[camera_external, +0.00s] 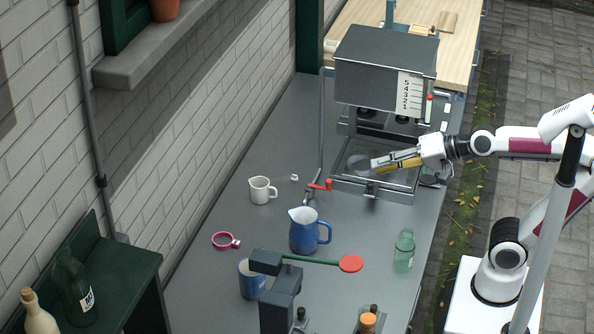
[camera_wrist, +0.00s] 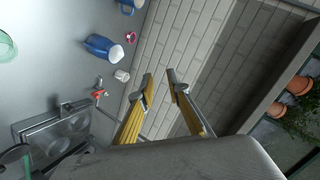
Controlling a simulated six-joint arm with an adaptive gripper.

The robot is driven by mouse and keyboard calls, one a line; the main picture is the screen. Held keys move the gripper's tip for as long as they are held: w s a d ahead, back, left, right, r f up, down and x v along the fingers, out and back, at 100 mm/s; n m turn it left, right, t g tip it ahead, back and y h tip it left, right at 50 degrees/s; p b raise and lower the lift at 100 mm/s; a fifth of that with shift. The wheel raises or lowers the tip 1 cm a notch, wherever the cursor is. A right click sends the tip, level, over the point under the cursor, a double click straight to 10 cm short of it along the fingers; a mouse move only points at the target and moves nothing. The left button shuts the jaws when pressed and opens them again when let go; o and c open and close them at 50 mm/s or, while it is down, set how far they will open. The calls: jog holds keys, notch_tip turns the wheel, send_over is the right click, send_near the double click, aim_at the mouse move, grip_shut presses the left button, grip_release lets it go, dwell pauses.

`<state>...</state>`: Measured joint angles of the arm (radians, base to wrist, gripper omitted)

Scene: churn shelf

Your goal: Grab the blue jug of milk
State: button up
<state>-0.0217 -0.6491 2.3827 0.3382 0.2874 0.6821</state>
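The blue jug (camera_external: 304,234) stands upright on the grey counter, with a pale rim and spout and its handle on the right in the external view. It also shows in the wrist view (camera_wrist: 99,46) at the upper left. I cannot see whether milk is inside. My gripper (camera_external: 374,164), with yellow fingers and grey tips, is above the metal tray of the grey machine, up and to the right of the jug and apart from it. In the wrist view its fingers (camera_wrist: 159,78) are spread with nothing between them.
A white jug (camera_external: 261,190), red-handled tap (camera_external: 326,185), pink ring (camera_external: 223,240), blue mug (camera_external: 251,284), red round paddle (camera_external: 350,264) and green glass jar (camera_external: 404,252) surround the jug. The grey machine (camera_external: 380,68) stands behind my gripper. A brick wall (camera_external: 190,110) borders the counter.

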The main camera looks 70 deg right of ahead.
jog(key=w+d+r+m+t+h, duration=0.2)
jog(key=w+d+r+m+t, duration=0.1)
jog(key=w+r+m, duration=0.4)
jog(key=w+d+r+m+t+h, duration=0.2)
jog(key=w+d+r+m+h, duration=0.15)
jog(key=r+m, duration=0.4)
jog(key=w+d+f+m+g+h, duration=0.4)
jog(key=w+d+m+h, duration=0.4)
jog(key=m, duration=0.9)
jog(key=a+f+m+g+h, duration=0.2)
jog(key=f+m+g, duration=0.2)
jog(key=f, duration=0.4)
jog(key=a+f+m+g+h, duration=0.2)
jog(key=f+m+g, duration=0.2)
jog(key=f, duration=0.3)
jog(key=s+a+f+g, duration=0.1)
jog(key=a+f, duration=0.3)
jog(key=f, duration=0.4)
jog(key=s+a+f+g+h, duration=0.1)
jog(key=s+a+f, duration=0.1)
jog(key=a+f, duration=0.3)
jog(key=s+a+f+g+h, duration=0.1)
jog(key=a+f, duration=0.3)
jog(key=f, duration=0.8)
jog(key=shift+s+a+f+n, duration=0.15)
jog(key=shift+s+a+n, duration=0.2)
jog(key=shift+s, duration=0.4)
